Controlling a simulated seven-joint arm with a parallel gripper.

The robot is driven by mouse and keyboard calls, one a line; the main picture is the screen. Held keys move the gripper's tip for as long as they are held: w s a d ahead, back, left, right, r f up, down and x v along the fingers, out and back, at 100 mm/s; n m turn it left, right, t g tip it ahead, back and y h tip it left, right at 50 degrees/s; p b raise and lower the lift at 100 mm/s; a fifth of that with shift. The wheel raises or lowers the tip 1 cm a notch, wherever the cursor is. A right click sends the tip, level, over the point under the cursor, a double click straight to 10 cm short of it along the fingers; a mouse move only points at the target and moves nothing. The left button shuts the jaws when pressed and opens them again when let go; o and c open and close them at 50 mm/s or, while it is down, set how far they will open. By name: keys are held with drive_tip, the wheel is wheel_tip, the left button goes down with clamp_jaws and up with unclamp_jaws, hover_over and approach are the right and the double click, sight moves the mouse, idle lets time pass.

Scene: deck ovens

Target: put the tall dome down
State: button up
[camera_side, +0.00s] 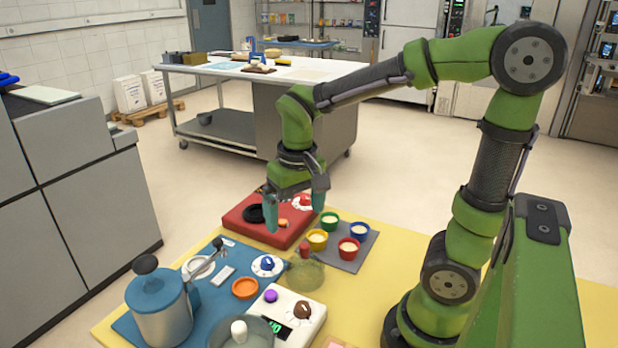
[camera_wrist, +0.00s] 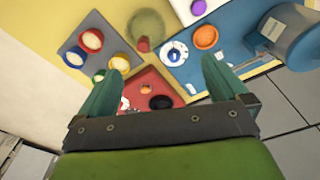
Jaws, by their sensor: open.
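A see-through greenish dome (camera_side: 306,275) with a red knob stands on the yellow table between the blue mat and the grey mat. It also shows in the wrist view (camera_wrist: 148,24), knob toward the camera. A second clear dome (camera_side: 262,335) with a white knob is at the bottom of the side view, partly cut off; I cannot tell for certain which of the two is the tall one. My gripper (camera_side: 296,212) is open and empty, pointing down above the red board (camera_side: 264,236), apart from both domes. Its spread fingers (camera_wrist: 163,72) show in the wrist view with nothing between them.
The red board holds a black dish (camera_side: 254,213) and small items. The grey mat (camera_side: 344,263) carries several coloured bowls. The blue mat (camera_side: 130,325) carries a metal canister (camera_side: 165,315) and an orange bowl (camera_side: 245,288). A white scale (camera_side: 308,325) stands beside it.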

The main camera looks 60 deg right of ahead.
drive_tip(key=s+a+r+n+t+y, duration=0.1)
drive_tip(key=s+a+r+t+y, duration=0.1)
drive_tip(key=s+a+r+t, duration=0.3)
drive_tip(key=shift+s+r+t, duration=0.15)
drive_tip(key=shift+r+t, duration=0.15)
drive_tip(key=shift+t, duration=0.4)
